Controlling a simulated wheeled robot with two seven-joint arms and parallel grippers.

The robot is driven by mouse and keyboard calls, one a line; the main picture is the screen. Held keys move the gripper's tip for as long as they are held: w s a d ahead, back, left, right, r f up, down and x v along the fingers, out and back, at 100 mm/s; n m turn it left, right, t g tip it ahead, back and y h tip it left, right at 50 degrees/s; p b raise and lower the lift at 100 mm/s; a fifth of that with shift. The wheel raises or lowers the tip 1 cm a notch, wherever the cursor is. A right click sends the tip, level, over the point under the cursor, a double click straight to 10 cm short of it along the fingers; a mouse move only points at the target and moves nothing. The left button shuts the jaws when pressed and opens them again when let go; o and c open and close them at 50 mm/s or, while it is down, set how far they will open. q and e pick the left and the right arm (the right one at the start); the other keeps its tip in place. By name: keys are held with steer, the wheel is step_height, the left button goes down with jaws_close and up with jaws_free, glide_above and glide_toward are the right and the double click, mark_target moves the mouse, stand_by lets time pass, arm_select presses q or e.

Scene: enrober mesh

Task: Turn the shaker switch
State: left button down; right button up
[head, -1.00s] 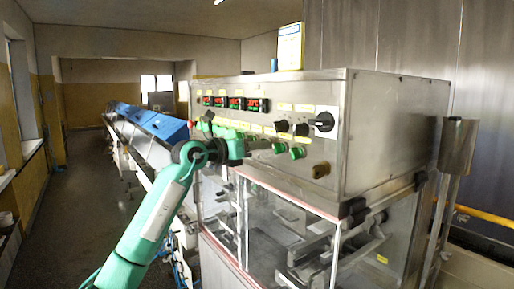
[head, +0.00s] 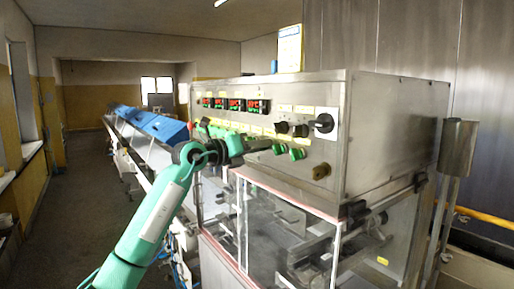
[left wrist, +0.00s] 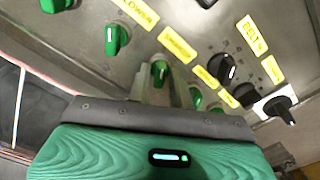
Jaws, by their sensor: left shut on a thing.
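The control panel (head: 260,122) is on the front of a steel machine and carries rows of green and black rotary switches with yellow labels. My left gripper (head: 268,146) is at the lower row. In the left wrist view, my left gripper (left wrist: 162,82) is shut on a green switch (left wrist: 159,71), with a finger on each side of it. The yellow label (left wrist: 177,45) beside this switch is too blurred to read, so I cannot tell whether it is the shaker switch. My right gripper is not in view.
Another green switch (left wrist: 116,38) sits beside a label ending in "LOWER". A large black switch (head: 323,122) is at the panel's right end. Clear guard panels (head: 290,225) lie below. A conveyor with blue covers (head: 165,127) runs back along the left.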

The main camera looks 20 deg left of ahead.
arm_select(q)
steer(key=shift+r, duration=0.1)
steer(key=c, duration=1.5)
jaws_free()
steer(key=shift+a, duration=0.1)
steer(key=b+v, duration=0.6)
steer(key=v, duration=0.7)
steer(key=shift+s+a, duration=0.25)
steer(key=shift+s, duration=0.05)
